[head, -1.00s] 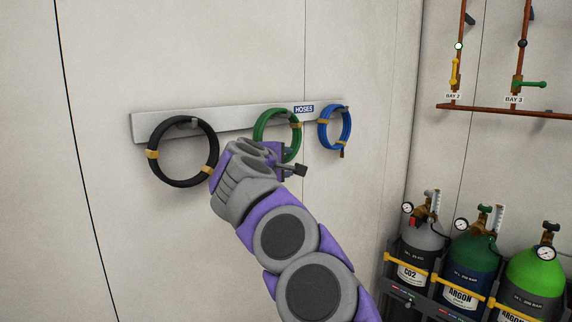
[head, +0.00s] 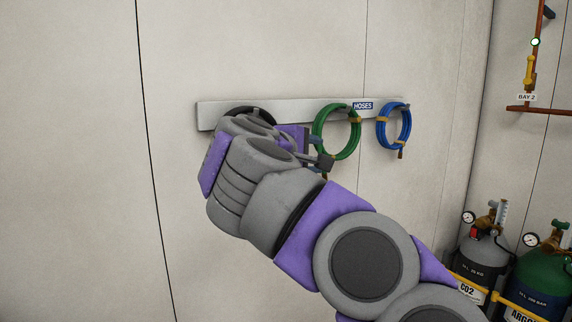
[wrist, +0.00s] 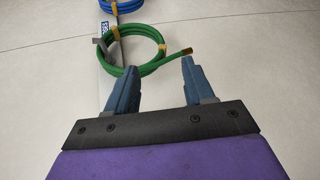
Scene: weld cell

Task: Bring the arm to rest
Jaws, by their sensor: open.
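My arm reaches up from the lower right in the head view, with my gripper (head: 318,150) at its end near the wall. In the wrist view my gripper (wrist: 158,80) is open, its two blue-grey fingers apart with nothing held between them. A green hose coil (head: 316,128) hangs on the wall rail just beyond the fingers. It also shows ahead of the fingertips in the wrist view (wrist: 128,68), its brass end close to the right finger; I cannot tell whether they touch. A black hose coil (head: 262,112) is mostly hidden behind my arm.
Gas cylinders (head: 485,256) stand in a rack at lower right. A copper pipe (head: 540,20) runs down the right wall. The wall at left is bare.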

